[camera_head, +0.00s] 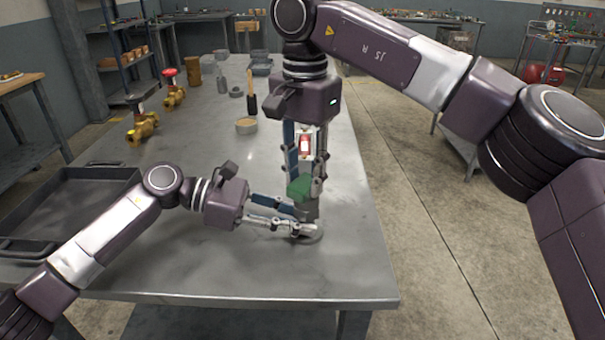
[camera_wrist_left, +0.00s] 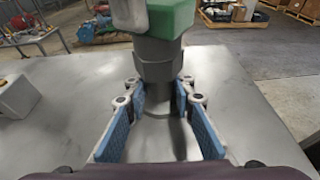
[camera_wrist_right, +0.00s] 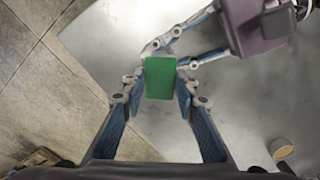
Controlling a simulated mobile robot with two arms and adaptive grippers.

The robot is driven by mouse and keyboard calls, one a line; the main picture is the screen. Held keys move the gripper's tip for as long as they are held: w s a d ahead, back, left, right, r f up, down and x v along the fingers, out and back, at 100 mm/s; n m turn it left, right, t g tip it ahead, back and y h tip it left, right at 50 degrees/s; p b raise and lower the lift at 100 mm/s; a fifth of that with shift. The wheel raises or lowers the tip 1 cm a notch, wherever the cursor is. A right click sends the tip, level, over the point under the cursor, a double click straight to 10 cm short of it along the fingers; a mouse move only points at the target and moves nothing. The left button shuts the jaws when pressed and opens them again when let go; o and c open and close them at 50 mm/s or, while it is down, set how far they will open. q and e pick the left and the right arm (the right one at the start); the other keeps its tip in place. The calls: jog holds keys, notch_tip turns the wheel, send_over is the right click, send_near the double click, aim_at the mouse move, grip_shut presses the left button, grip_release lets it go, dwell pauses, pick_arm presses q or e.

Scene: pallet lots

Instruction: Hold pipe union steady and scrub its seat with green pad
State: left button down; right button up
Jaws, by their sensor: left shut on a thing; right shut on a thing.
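A grey metal pipe union (camera_head: 306,235) stands upright near the table's right edge; in the left wrist view its hexagonal body (camera_wrist_left: 158,62) rises between the fingers. My left gripper (camera_head: 296,222) comes in low from the left and is shut around the union's lower part. A green pad (camera_head: 299,188) is held above the union by my right gripper (camera_head: 304,180), which points straight down. In the left wrist view the pad (camera_wrist_left: 172,18) is at the union's top. In the right wrist view the pad (camera_wrist_right: 160,78) lies between the fingertips and hides the union's seat.
A dark tray (camera_head: 85,178) lies at the table's left. Brass valves (camera_head: 143,126) stand along the far left edge. The table's front middle is bare. The right edge is close to the union.

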jog(key=shift+s+d, duration=0.35)
jog(key=shift+d, duration=0.25)
jog(key=shift+a, duration=0.15)
jog(key=shift+w+a, duration=0.5)
jog(key=shift+a, duration=0.15)
jog(key=shift+d, duration=0.15)
jog(key=shift+s+d, duration=0.5)
jog(key=shift+d, duration=0.15)
jog(key=shift+r, duration=3)
